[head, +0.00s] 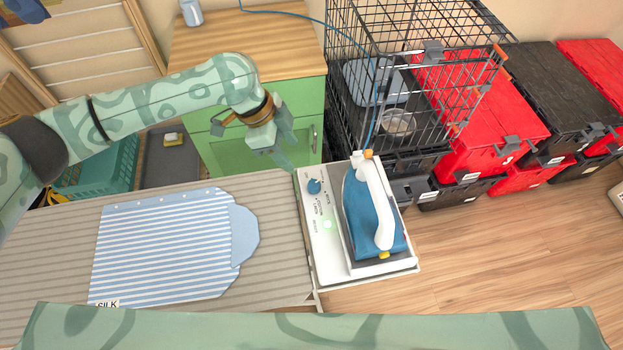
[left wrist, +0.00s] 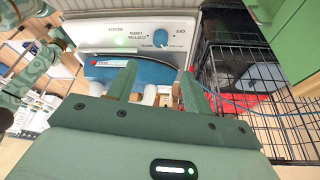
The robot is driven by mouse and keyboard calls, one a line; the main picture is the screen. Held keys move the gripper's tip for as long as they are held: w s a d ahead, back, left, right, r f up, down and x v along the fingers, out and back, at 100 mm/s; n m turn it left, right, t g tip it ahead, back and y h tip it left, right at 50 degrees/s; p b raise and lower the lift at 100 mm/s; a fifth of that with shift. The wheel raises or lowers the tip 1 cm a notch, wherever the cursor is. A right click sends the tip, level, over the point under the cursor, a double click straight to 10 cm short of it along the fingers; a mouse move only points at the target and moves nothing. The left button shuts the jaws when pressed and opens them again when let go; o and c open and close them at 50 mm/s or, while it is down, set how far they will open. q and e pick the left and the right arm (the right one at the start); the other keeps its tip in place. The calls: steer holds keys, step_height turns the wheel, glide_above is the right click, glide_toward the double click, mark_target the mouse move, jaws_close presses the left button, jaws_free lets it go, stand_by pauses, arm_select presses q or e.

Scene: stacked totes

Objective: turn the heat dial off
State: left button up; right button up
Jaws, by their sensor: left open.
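The blue round heat dial (head: 313,186) is on the white panel of the ironing station (head: 323,262), near its far left corner. It also shows in the left wrist view (left wrist: 160,38), with printed setting words around it. I cannot tell its setting. A white and blue iron (head: 370,215) rests on the station. A green light (head: 327,225) glows on the panel. My left gripper (head: 288,152) is open and empty, beyond and slightly left of the dial, apart from it. In the left wrist view its fingers (left wrist: 158,70) point toward the station. My right gripper is not in view.
A striped blue garment (head: 160,250) with a SILK label lies on the ironing board (head: 275,215). A green cabinet (head: 305,115) with a wooden top stands behind. A black wire crate (head: 400,70) and red and black totes (head: 490,130) stand right. The iron's blue cord rises behind it.

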mark_target(314, 184)
arm_select(q)
steer(key=b+x, duration=0.3)
steer(key=x, duration=1)
steer(key=shift+w+f, duration=0.1)
steer(key=shift+f, duration=0.2)
steer(key=shift+r, duration=0.1)
steer(key=c, duration=1)
